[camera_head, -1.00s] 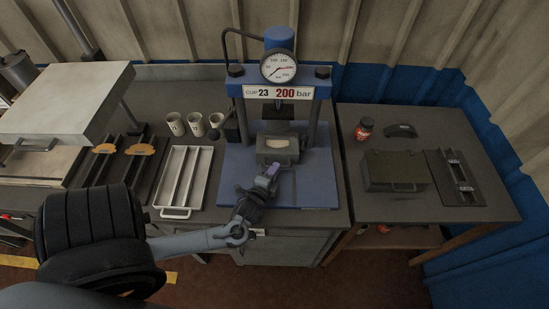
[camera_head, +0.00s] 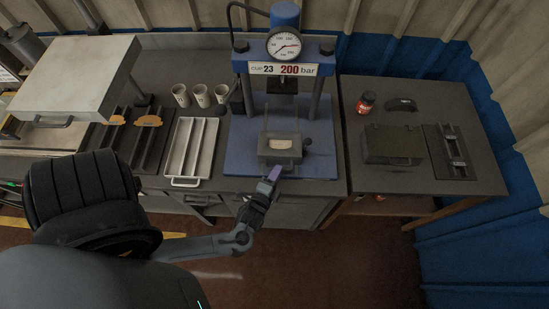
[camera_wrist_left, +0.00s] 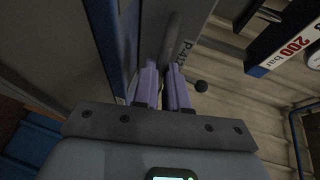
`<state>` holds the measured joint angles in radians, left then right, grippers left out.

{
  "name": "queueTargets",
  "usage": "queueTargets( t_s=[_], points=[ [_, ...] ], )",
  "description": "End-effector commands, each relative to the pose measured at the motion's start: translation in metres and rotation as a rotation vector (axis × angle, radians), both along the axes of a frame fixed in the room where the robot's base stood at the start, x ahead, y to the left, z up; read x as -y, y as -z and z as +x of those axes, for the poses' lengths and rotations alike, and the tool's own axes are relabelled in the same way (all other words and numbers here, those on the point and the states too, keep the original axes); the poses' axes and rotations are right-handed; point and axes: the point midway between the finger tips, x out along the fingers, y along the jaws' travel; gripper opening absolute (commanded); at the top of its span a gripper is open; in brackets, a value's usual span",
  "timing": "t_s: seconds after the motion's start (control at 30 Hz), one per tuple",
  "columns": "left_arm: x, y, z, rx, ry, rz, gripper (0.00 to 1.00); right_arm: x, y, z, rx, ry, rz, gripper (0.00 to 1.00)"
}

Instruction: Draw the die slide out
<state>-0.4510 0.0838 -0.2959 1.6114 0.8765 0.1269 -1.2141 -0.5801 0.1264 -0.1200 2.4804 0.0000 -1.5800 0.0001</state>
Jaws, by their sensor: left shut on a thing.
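The die slide (camera_head: 278,158) is a grey block with a pale tan, rounded piece (camera_head: 282,143) in its top recess. It sits near the front of the press's blue bed (camera_head: 240,160), forward of the dark press ram (camera_head: 281,87). My left gripper (camera_head: 271,175) is at the front face of the slide, its purple fingers shut on the slide's front handle. In the left wrist view the purple fingers (camera_wrist_left: 163,86) close around a grey bar (camera_wrist_left: 171,45). The handle is mostly hidden by the fingers in the head view. My right gripper is out of view.
The blue press (camera_head: 240,68) has a gauge (camera_head: 284,44) reading beside a 200 bar label. On the right table are a dark box (camera_head: 393,144) and a red bottle (camera_head: 366,103).

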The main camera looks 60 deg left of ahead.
Motion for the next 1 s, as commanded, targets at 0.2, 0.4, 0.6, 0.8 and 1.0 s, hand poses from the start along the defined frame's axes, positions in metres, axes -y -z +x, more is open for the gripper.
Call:
queueTargets(
  t_s=[0.2,0.4,0.6,0.8,1.0],
  points=[
    [0.003,-0.003,0.000,0.007,0.002,-0.001,0.22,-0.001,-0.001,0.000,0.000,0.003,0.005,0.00],
    [0.002,-0.002,0.000,0.004,0.001,-0.001,0.38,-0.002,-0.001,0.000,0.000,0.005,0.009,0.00],
    [0.001,-0.001,0.000,0.002,0.001,-0.001,0.38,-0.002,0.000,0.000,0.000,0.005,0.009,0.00],
    [0.009,-0.003,-0.012,0.001,0.002,-0.002,0.38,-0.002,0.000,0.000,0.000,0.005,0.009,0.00],
    [0.026,-0.009,-0.040,0.001,0.001,-0.003,0.38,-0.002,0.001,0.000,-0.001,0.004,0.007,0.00]
  ],
)
